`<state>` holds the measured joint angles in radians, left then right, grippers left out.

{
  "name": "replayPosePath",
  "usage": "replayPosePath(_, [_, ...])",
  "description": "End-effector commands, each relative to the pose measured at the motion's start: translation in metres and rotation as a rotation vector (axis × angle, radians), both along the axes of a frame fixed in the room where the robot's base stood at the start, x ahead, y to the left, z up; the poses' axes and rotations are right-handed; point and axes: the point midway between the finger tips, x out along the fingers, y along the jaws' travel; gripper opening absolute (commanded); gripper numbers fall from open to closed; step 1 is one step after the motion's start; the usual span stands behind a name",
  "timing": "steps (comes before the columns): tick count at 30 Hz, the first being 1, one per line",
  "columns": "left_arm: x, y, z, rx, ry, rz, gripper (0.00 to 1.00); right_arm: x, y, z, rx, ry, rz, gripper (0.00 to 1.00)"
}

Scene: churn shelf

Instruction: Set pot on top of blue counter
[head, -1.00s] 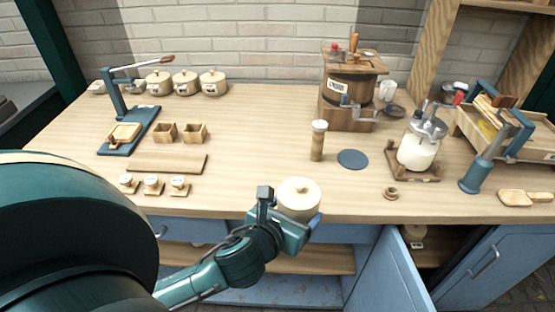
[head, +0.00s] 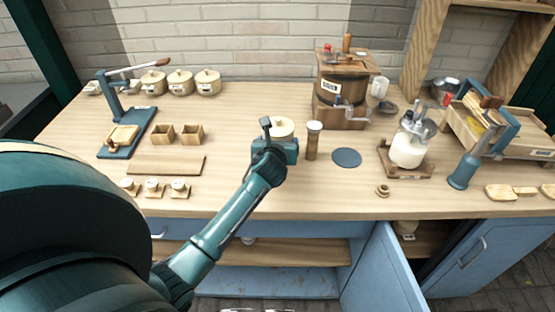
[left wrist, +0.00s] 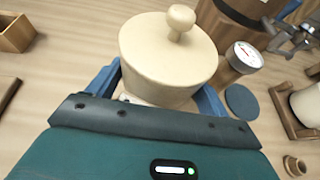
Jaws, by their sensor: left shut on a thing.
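My left gripper (head: 279,148) is shut on a cream pot (head: 283,126) with a round knob on its lid. The left wrist view shows the pot (left wrist: 166,62) upright between the two blue fingers. The pot is over the wooden top of the blue counter (head: 230,195), left of the wooden cylinder with a dial. I cannot tell whether its base touches the top. My right gripper is not in view.
A wooden cylinder with a dial (head: 313,140) stands just right of the pot, with a flat blue disc (head: 347,157) beyond it. A wooden churn (head: 343,95) stands behind. Three similar pots (head: 180,83) stand at the back left. A blue cabinet door (head: 383,275) hangs open below.

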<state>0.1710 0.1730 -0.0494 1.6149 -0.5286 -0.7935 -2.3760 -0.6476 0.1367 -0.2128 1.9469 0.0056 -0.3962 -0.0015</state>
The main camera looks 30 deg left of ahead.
Motion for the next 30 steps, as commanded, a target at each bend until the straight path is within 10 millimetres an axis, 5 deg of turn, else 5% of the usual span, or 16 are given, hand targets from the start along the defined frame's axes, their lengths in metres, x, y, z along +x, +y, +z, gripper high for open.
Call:
replayPosePath(15, [0.001,-0.001,-0.062,0.001,-0.006,-0.002,0.57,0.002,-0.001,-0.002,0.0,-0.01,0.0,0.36])
replayPosePath(28, [0.001,0.0,-0.067,0.003,-0.007,-0.004,0.57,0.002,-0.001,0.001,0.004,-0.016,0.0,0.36])
replayPosePath(29, [0.0,0.0,-0.069,0.001,-0.002,-0.002,0.81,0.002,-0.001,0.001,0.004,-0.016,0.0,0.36])
replayPosePath(30, [0.0,0.0,-0.069,0.001,-0.002,-0.002,0.85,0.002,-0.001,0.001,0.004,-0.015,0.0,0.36])
